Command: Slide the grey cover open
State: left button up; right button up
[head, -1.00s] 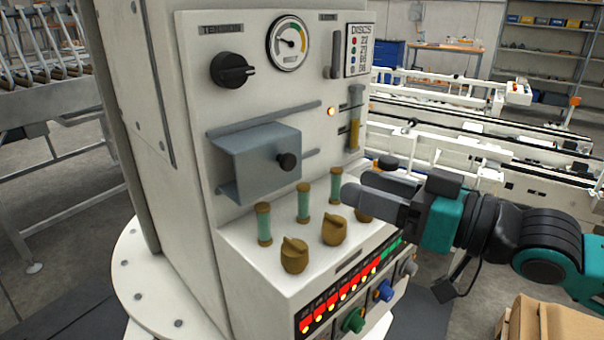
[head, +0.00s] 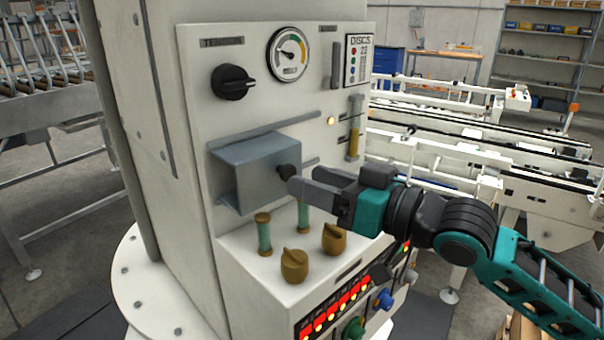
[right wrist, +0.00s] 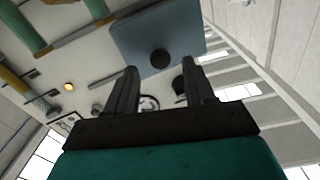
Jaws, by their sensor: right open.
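The grey cover (head: 256,168) is a box-like sliding plate between two horizontal rails on the white machine panel. Its dark round knob (head: 287,172) sticks out near its right side. My right gripper (head: 303,188) is at the knob, coming from the right, with its fingers open. In the right wrist view the grey cover (right wrist: 160,35) and its knob (right wrist: 160,58) lie ahead of and between the two spread fingers (right wrist: 158,82). The knob looks free of both fingers. What lies behind the cover is hidden. My left gripper is not in view.
Below the cover, green-glass cylinders (head: 264,235) and brass knobs (head: 294,265) stand on the ledge, close under my right gripper. A black dial (head: 232,82) and a gauge (head: 289,54) are above. A white conveyor (head: 450,150) stands behind to the right.

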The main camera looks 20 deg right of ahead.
aim_at(264, 172)
jog(key=shift+x, duration=1.5)
jog(key=shift+c, duration=0.3)
grip_shut()
